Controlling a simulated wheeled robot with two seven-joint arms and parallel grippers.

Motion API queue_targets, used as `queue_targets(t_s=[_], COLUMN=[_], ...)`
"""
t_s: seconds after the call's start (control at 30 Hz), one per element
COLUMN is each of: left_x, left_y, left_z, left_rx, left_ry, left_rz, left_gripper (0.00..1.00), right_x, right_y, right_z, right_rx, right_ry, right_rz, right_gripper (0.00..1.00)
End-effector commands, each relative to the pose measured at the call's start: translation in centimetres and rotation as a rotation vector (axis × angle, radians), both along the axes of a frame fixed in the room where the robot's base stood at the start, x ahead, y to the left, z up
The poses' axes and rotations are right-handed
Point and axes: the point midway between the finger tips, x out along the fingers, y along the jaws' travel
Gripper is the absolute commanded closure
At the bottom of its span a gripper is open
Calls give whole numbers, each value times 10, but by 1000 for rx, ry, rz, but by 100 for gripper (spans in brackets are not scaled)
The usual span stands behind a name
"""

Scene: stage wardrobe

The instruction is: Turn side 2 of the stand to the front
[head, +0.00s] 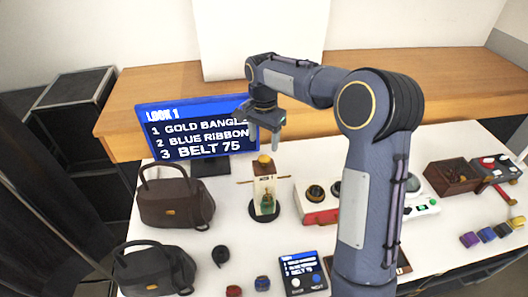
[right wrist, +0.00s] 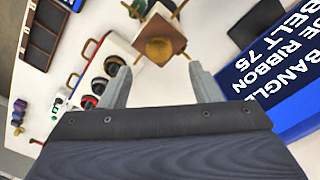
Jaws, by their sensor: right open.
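The stand (head: 264,192) is upright on the white table, on a round dark base. It has a gold knob (head: 264,159) on top, a thin rod sticking out sideways, and a pale front panel with a green figure; its small label is too small to read. My right gripper (head: 264,140) is open and points down just above the stand. In the right wrist view its fingers (right wrist: 159,78) are apart, with the knob (right wrist: 159,50) and the stand's wooden top (right wrist: 158,33) beyond their tips, not between them. My left gripper is out of view.
A sign (head: 197,130) reading LOOK 1 stands behind left. Two dark handbags (head: 175,207) are at left. A red and white box (head: 318,212) is close to the stand's right. My right arm hides part of the table.

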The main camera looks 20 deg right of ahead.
Motion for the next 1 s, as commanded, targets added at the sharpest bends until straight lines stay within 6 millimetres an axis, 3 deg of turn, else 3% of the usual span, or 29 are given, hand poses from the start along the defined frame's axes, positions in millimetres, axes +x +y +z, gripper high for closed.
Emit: queue_targets(t_s=[0.4, 0.77, 1.0], left_x=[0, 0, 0], left_y=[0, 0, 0], left_z=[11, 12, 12], left_rx=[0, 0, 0], left_ry=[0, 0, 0], left_rz=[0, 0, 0], left_gripper=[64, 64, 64], right_x=[-1, -1, -1], right_y=[0, 0, 0], right_z=[-61, -69, -69], right_rx=[1, 1, 2], right_ry=[4, 0, 1], right_rz=[2, 2, 2], right_gripper=[43, 43, 72])
